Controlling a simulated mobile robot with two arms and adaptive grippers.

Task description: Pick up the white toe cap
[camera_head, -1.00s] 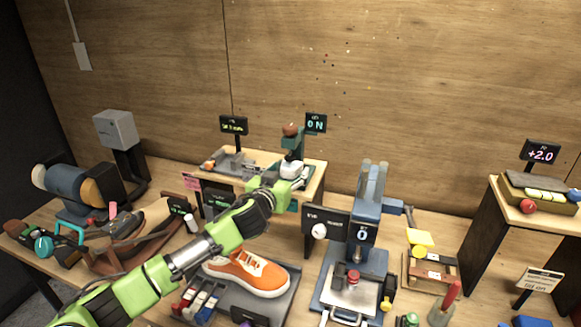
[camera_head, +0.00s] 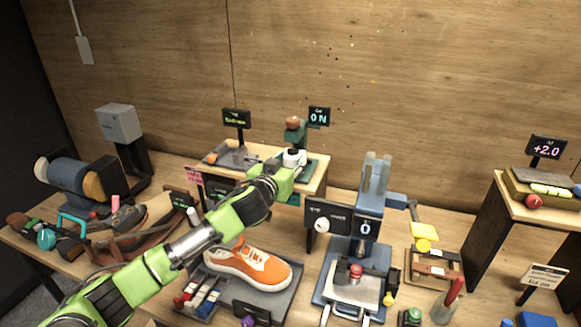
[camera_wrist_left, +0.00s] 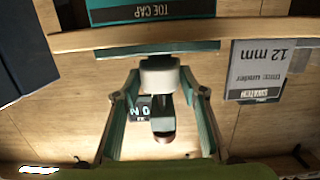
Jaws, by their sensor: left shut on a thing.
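The white toe cap (camera_head: 294,158) is at the small raised shelf at the back, in front of a teal post with a brown knob (camera_head: 293,123). My left gripper (camera_head: 290,166) reaches up to it from the front left and is shut on it. In the left wrist view the white toe cap (camera_wrist_left: 158,74) sits between the two fingers (camera_wrist_left: 160,95). The gripper hides part of it, so I cannot tell whether it touches the shelf. My right gripper is not in view.
A TOE CAP label (camera_wrist_left: 150,12) is on the shelf front. An orange sneaker (camera_head: 248,265) lies on a grey tray below my left arm. A blue press (camera_head: 368,230) stands to the right. A grinder (camera_head: 75,180) and brown straps are at the left.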

